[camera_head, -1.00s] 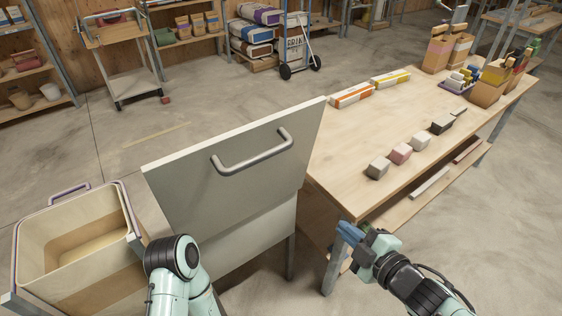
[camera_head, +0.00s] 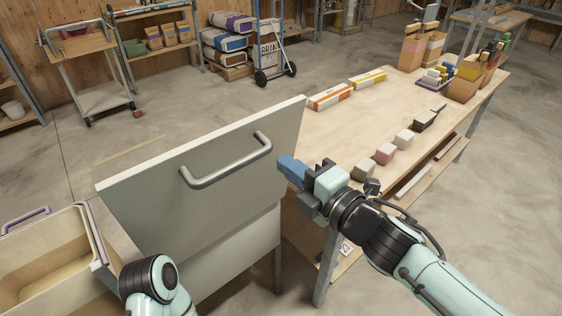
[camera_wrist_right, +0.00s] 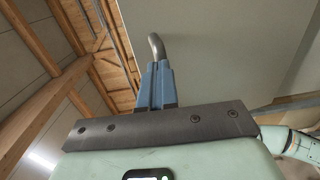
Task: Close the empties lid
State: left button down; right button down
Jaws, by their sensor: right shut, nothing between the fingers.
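The empties lid (camera_head: 215,205) is a large pale grey panel standing raised and tilted, with a grey bar handle (camera_head: 228,167) on the face toward me. In the right wrist view the lid (camera_wrist_right: 220,45) fills much of the upper right, and the handle's end (camera_wrist_right: 157,46) shows just beyond the fingertips. My right gripper (camera_head: 284,163) is shut and empty, its blue fingers pointing at the lid right of the handle. I cannot tell whether they touch the lid. My left arm shows at the bottom left; its gripper is out of the picture.
A wooden table (camera_head: 330,140) stands right of the lid, with several small blocks, two long boxes and paper bags on it. An open bin (camera_head: 50,250) with a purple handle is at the left. A trolley (camera_head: 95,70) stands on clear floor behind.

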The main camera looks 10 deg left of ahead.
jog(key=shift+x, duration=1.5)
jog(key=shift+d, duration=0.1)
